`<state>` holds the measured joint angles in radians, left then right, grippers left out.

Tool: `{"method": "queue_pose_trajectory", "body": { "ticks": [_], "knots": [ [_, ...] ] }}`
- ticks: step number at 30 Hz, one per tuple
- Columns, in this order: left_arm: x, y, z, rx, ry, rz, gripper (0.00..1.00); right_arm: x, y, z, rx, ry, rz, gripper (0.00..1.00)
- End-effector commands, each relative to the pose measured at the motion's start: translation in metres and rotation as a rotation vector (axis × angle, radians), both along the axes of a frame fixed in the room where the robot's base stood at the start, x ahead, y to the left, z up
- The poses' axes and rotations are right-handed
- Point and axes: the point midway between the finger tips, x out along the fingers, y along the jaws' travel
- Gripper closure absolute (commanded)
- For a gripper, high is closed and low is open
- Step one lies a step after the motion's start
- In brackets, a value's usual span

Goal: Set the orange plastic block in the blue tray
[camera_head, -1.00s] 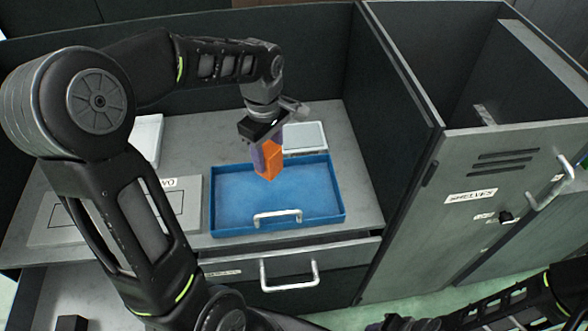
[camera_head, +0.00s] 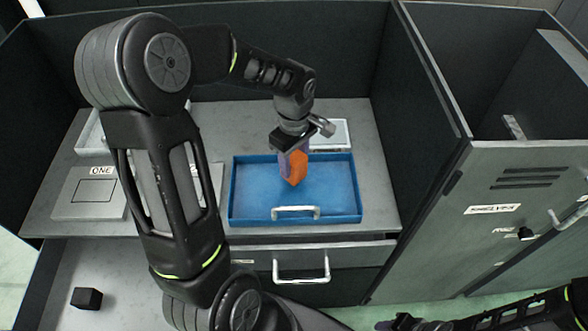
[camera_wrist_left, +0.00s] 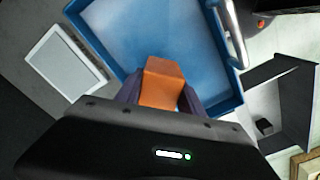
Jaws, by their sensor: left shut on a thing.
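The orange plastic block (camera_head: 297,168) is held upright in my left gripper (camera_head: 292,160), whose fingers are shut on it. The blue tray (camera_head: 345,216) stands on the grey worktop, with its metal handle towards me. The block hangs over the tray's floor in the head view; whether its lower end touches the floor, I cannot tell. In the left wrist view the orange block (camera_wrist_left: 160,82) shows between the fingers, with the blue tray (camera_wrist_left: 112,55) behind it. Part of my right arm shows at the lower right of the head view; its fingers are not clear.
A pale flat plate (camera_head: 329,134) lies behind the tray. A grey panel labelled ONE (camera_head: 92,194) lies to the left. A dark divider (camera_head: 430,80) rises to the right. A drawer handle (camera_head: 301,268) sticks out below the tray. A black cube (camera_head: 87,298) lies at lower left.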

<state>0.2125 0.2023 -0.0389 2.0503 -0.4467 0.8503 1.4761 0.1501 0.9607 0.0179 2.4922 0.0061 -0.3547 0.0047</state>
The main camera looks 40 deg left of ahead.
Motion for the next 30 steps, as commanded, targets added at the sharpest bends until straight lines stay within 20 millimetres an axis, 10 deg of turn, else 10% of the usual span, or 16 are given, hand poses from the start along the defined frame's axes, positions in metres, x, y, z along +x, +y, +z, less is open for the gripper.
{"method": "queue_pose_trajectory", "body": {
  "ticks": [28, 29, 30],
  "knots": [
    [0.000, 0.000, -0.042, 0.000, 0.000, 0.000, 1.00, 0.000, 0.000, 0.000, -0.001, 0.001, -0.001, 0.64],
    [0.000, 0.000, -0.041, 0.000, 0.000, 0.000, 0.53, 0.000, 0.000, 0.001, -0.001, 0.001, -0.001, 0.64],
    [-0.001, 0.000, -0.040, 0.000, 0.000, 0.000, 0.50, 0.000, 0.000, 0.002, -0.001, 0.001, 0.000, 0.64]
  ]
}}
